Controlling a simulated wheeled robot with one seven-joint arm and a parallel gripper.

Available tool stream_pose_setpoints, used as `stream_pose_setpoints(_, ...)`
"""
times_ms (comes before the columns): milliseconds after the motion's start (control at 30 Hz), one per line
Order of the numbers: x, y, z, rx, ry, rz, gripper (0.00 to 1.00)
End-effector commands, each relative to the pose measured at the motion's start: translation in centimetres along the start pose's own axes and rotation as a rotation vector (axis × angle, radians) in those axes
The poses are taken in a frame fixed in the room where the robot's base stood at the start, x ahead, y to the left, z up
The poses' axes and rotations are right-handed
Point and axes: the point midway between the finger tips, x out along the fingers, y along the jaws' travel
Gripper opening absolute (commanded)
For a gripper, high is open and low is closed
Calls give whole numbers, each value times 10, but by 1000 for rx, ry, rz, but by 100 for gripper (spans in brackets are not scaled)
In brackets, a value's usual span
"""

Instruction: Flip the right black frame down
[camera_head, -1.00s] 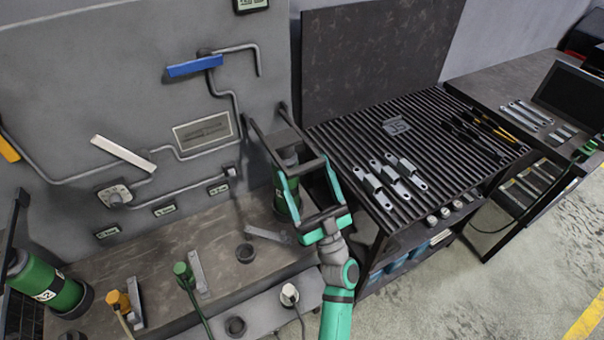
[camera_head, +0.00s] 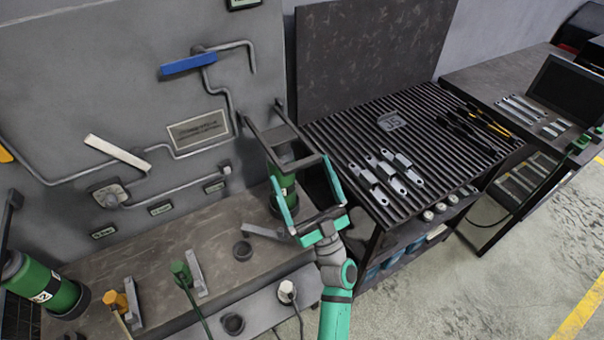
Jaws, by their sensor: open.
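The right black frame (camera_head: 257,144) juts out from the grey wall panel, with two side bars and a crossbar (camera_head: 298,163) at its outer end. It stands above a green cylinder (camera_head: 288,184), which it partly hides. My gripper (camera_head: 299,171) is open, with its two green fingers spread wide. The fingertips are close to the two ends of the crossbar in the picture. I cannot tell whether they touch it. The fingers hold nothing that I can see.
A slatted table (camera_head: 345,128) with metal brackets (camera_head: 387,172) stands to the right. A left black frame (camera_head: 13,208) and green cylinder (camera_head: 45,288) are at the far left. Pipes and a blue-handled lever (camera_head: 188,66) are on the wall. A low ledge (camera_head: 170,262) carries connectors.

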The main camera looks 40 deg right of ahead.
Motion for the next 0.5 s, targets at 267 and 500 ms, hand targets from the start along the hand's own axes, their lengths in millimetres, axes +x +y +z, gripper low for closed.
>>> stream_pose_setpoints(267,-51,1,1,1,-4,3,97)
stream_pose_setpoints(500,-87,0,1,1,-4,2,97)
